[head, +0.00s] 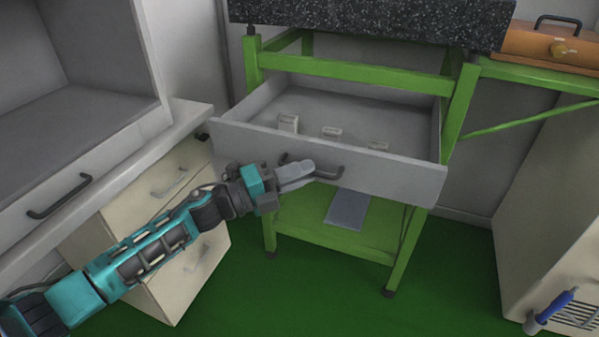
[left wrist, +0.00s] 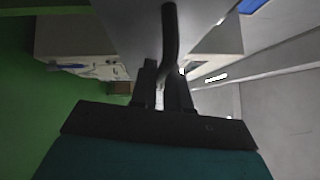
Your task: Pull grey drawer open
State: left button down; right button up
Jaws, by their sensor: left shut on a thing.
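The grey drawer (head: 400,178) sits under the dark speckled top of a green-framed table in the head view. It is pulled well out, and its inside shows with several small pale boxes in it. Its front has a dark bar handle (head: 327,173). My left gripper (head: 300,172) is at the left part of this handle and shut on it. In the left wrist view the two dark fingers (left wrist: 165,88) close around the dark handle (left wrist: 171,35), with the grey drawer front behind. My right gripper is not in view.
The green table frame (head: 350,70) stands around the drawer, with a grey flat thing (head: 347,209) on its lower shelf. A cream drawer cabinet (head: 165,275) is close beside my left arm. An orange box (head: 550,45) is at the upper right. Green floor is clear at front centre.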

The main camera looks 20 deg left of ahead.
pick_arm(q)
jog(key=shift+s, duration=0.15)
jog(key=c, duration=1.2)
grip_release()
jog(key=v, duration=1.3)
jog(key=shift+p, duration=0.4)
